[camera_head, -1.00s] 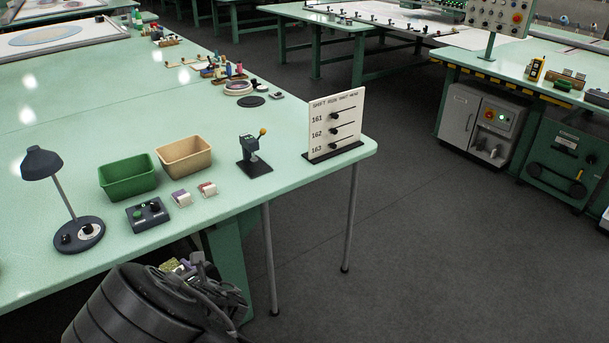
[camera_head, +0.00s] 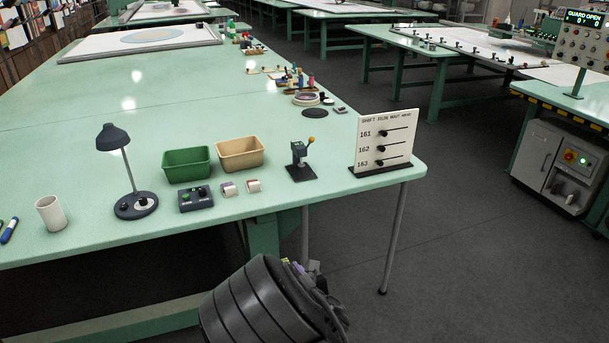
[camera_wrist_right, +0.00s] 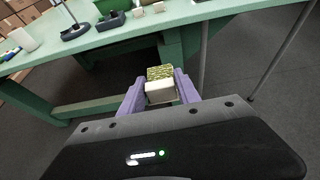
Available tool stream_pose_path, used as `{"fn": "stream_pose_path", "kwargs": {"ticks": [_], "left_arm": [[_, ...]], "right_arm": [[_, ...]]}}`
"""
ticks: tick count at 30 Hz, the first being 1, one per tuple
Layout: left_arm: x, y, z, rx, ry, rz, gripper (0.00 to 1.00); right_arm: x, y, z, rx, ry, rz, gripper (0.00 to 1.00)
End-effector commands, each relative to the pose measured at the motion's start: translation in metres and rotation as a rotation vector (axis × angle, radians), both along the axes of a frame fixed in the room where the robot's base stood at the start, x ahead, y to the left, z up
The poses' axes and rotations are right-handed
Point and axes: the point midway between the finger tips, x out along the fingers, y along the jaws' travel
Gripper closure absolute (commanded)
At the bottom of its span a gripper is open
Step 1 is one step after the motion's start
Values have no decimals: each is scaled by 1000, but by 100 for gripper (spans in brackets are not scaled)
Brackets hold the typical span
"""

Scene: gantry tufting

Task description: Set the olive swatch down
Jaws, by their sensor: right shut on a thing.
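The olive swatch (camera_wrist_right: 160,73) is a small block with a mottled olive top and a pale cream side. My right gripper (camera_wrist_right: 159,82) is shut on it, with one purple finger at each side. In the right wrist view it is held out in front of the green table's edge, over the dark floor. In the head view my right gripper (camera_head: 306,270) is low in front of the table, mostly hidden behind its own forearm, and the swatch is barely visible there. My left gripper is in neither current view.
Near the front edge of the green table (camera_head: 80,190) stand a white cup (camera_head: 50,213), lamp (camera_head: 136,205), green bin (camera_head: 187,165), tan bin (camera_head: 240,155), button box (camera_head: 196,199), two small swatches (camera_head: 241,187), a lever device (camera_head: 301,165) and a numbered board (camera_head: 384,143). Bare tabletop lies around them.

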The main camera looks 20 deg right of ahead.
Motion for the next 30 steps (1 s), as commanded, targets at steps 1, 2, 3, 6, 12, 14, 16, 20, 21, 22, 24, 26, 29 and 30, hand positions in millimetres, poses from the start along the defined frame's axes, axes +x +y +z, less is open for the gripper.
{"fn": "stream_pose_path", "kwargs": {"ticks": [1,2,3,6,12,14,16,20,21,22,24,26,29,30], "left_arm": [[0,0,-8,0,0,0,64],[0,0,-11,0,0,0,64],[0,0,-17,0,0,0,64],[0,0,-36,0,0,-1,64],[0,0,-87,1,-1,-2,64],[0,0,-99,1,-1,-1,64],[0,0,-113,1,-2,-2,64],[0,0,-136,1,-2,-2,64],[0,1,-143,1,-2,-2,64],[0,1,-147,2,-3,-3,64],[0,1,-157,2,-3,-3,64],[0,1,-164,2,-3,-3,64],[0,1,-169,2,-3,-3,64],[0,1,-170,2,-3,-3,64]], "right_arm": [[2,1,-15,-1,2,5,100],[3,2,-23,-1,2,9,100],[5,5,-35,1,3,17,100],[14,12,-70,2,2,45,100],[56,6,-111,9,-13,110,100],[69,-6,-109,7,-15,122,100],[85,-27,-101,4,-17,124,100],[107,-76,-81,-2,-15,108,100],[112,-95,-73,-4,-16,96,100],[116,-108,-66,-5,-15,87,100],[121,-140,-50,-7,-14,58,100],[123,-164,-36,-7,-13,35,100],[124,-189,-20,-5,-9,9,100],[123,-196,-16,-5,-6,2,100]]}}
